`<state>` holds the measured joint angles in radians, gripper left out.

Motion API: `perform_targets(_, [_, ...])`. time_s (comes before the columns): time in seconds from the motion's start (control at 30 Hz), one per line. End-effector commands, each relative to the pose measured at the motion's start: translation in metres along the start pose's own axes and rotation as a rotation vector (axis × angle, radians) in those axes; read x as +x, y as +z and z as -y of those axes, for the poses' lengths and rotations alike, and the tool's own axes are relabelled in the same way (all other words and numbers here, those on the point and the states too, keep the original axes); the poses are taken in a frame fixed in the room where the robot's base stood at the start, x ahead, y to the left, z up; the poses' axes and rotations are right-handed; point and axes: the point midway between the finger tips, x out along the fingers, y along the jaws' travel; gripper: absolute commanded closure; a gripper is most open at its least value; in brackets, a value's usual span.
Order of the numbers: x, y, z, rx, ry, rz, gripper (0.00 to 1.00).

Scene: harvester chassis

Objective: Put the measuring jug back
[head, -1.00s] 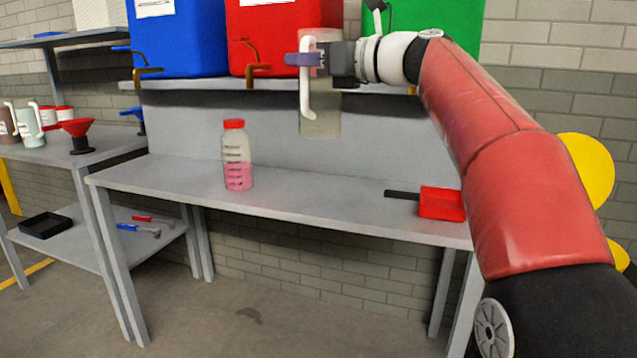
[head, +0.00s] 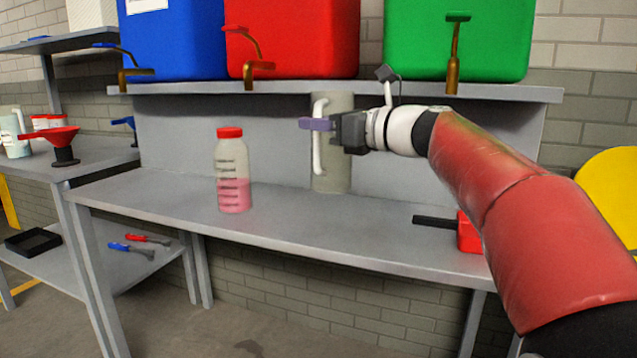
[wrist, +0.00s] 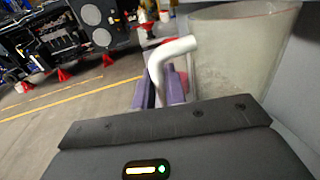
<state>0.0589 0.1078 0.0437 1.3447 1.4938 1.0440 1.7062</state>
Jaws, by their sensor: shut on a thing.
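The measuring jug (head: 338,170) is a tall, greyish, translucent vessel with a white handle on its left side. It is upright at the back of the grey workbench (head: 290,230), below the shelf edge. I cannot tell whether its base touches the bench top. My gripper (head: 318,124) is shut on the jug's handle, near its upper part. In the wrist view the white handle (wrist: 170,55) runs between my purple fingers, and the jug body (wrist: 240,50) is beside them on the right.
A bottle of pink liquid (head: 233,170) with a red cap stands left of the jug. A red object with a black handle (head: 468,232) lies on the right. Blue, red and green tanks (head: 290,40) with taps sit on the shelf above. A red funnel (head: 62,142) stands on the left table.

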Motion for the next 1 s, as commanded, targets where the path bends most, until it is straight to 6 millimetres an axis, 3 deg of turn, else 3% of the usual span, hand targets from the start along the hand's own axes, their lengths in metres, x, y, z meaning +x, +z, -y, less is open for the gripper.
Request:
perform_targets(0.03, [0.0,-0.015,0.0,0.002,0.0,-0.001,1.0])
perform_targets(0.1, [0.0,-0.025,0.0,0.001,-0.001,0.0,1.0])
perform_targets(0.27, [0.0,-0.037,0.0,0.0,0.0,0.0,1.0])
perform_targets(0.5, [0.0,-0.072,0.0,0.002,0.0,0.0,1.0])
perform_targets(0.97, [0.0,-0.082,0.0,-0.001,0.0,0.001,1.0])
perform_targets(1.0, [0.0,-0.082,0.0,0.0,0.0,0.0,0.86])
